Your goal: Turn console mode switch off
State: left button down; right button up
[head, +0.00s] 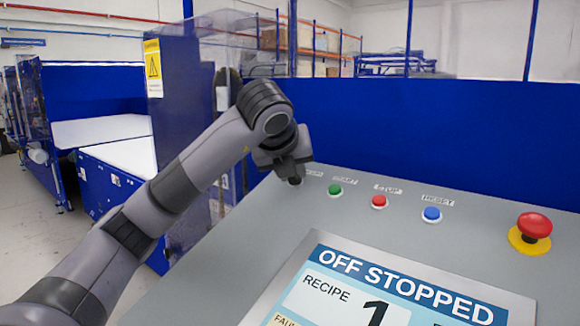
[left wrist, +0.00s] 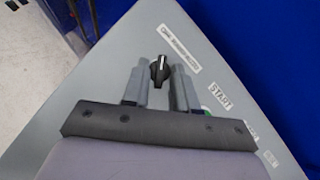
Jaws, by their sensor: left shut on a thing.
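The console mode switch is a small black rotary knob (left wrist: 160,70) with a pale pointer line, seen in the left wrist view beside a printed white label (left wrist: 179,48). My left gripper (head: 294,176) is down at the far left end of the console's button row in the head view and mostly hides the switch there. In the left wrist view its two grey fingers (left wrist: 161,78) stand on either side of the knob and are shut on it. The console screen (head: 375,295) reads "OFF STOPPED" and "RECIPE 1". My right gripper is in neither view.
On the grey console panel (head: 250,265) a green START button (head: 335,190), a red STOP button (head: 379,201), a blue RESET button (head: 432,214) and a red emergency stop (head: 534,226) run rightward from the switch. A blue wall (head: 430,125) rises behind the panel.

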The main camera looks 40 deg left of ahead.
pick_arm(q)
jog(key=shift+r+n+g+y, duration=0.1)
jog(key=shift+n+g+y, duration=0.2)
jog(key=shift+n, duration=0.7)
jog(key=c, duration=1.2)
grip_release()
jog(key=shift+w, duration=0.1)
jog(key=shift+d, duration=0.1)
jog(key=shift+s+d+r, duration=0.15)
jog(key=shift+s+r, duration=0.1)
jog(key=p+v, duration=0.1)
jog(key=v, duration=0.3)
jog(key=shift+s+r+p, duration=0.15)
jog(key=shift+r+p, duration=0.15)
jog(key=shift+p, duration=0.1)
jog(key=shift+p+v, duration=0.4)
jog(key=shift+v, duration=0.45)
